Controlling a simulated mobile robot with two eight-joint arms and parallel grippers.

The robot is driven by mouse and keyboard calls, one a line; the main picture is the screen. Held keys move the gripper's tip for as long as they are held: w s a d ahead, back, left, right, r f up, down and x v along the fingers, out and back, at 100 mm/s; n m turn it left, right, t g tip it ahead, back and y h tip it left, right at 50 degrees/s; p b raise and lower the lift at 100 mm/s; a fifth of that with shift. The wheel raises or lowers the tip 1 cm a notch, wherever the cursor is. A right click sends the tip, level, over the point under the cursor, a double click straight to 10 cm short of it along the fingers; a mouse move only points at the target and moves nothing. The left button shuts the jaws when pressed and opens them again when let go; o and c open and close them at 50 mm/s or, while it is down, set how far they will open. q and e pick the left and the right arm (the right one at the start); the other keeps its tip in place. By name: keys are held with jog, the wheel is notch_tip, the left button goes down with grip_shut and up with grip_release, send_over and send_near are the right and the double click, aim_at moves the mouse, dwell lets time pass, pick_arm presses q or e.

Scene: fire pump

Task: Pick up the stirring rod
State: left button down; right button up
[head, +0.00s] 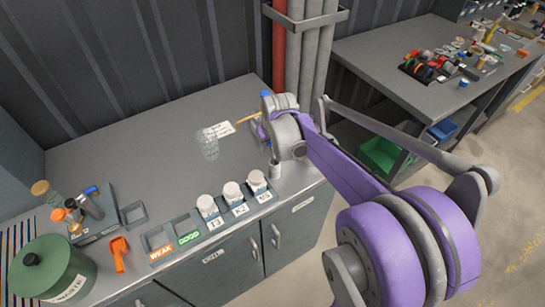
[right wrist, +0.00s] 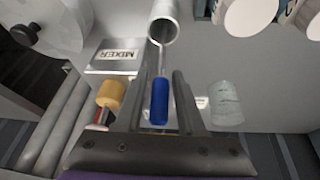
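The stirring rod has a blue handle (right wrist: 158,100) and a thin pale shaft. In the right wrist view its shaft runs into the mouth of a metal tube (right wrist: 164,18). My right gripper (right wrist: 158,78) has one finger on each side of the handle, with a gap showing on both sides, so it is open around it. In the head view the right gripper (head: 258,130) is partly hidden behind my wrist, above the bench. A blue bit shows just above my wrist there; I cannot tell whether it is the rod. The left gripper is out of view.
A clear beaker (head: 207,143) stands left of the right gripper. Several white jars (head: 233,191) line the bench front. A yellow-topped item (right wrist: 110,96) and a MIXER plate (right wrist: 113,56) are close to the left finger in the wrist view. Pipes (head: 300,60) rise behind.

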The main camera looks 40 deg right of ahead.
jog(key=shift+x, duration=1)
grip_shut()
jog(key=shift+r, duration=0.1)
